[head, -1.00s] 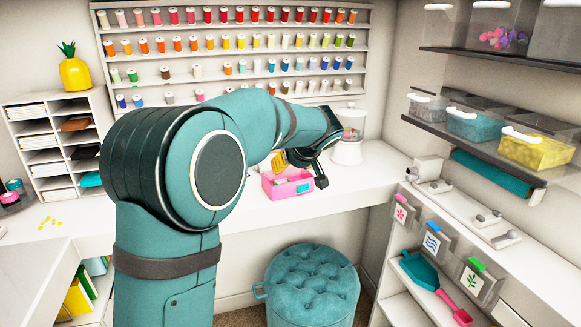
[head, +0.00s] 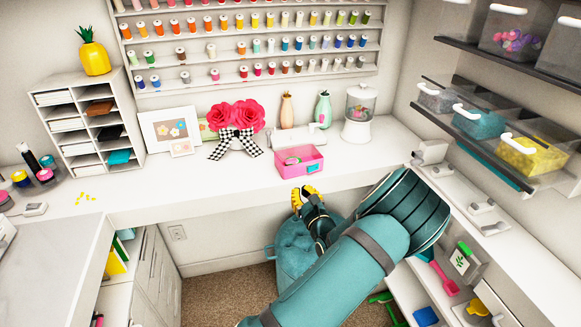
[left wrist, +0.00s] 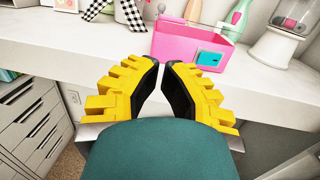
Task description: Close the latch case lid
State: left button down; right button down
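The latch case (head: 290,168) is a pink box with a teal latch (head: 313,167) on its front right, standing on the white desk near its front edge. It also shows in the left wrist view (left wrist: 178,45), with the latch (left wrist: 210,58) facing me. My left gripper (head: 306,191), with yellow fingers, is in front of and below the desk edge, apart from the case. In the left wrist view its fingers (left wrist: 163,66) are apart and empty. My right gripper is not in view.
Red flowers with a checked bow (head: 237,125), a picture frame (head: 170,130), vases (head: 323,108) and a clear-topped dispenser (head: 358,112) stand around the case. A teal stool (head: 290,250) is under the desk. The desk left of the case is mostly clear.

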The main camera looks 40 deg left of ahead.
aim_at(287, 167)
pick_arm(q)
jog(key=x, duration=1)
jog(key=shift+b, duration=0.3)
jog(key=r+p, duration=0.1)
jog(key=p, duration=0.1)
jog(key=shift+r+g+h+p, duration=0.3)
jog(key=shift+r+p, duration=0.1)
jog(key=shift+f, duration=0.15)
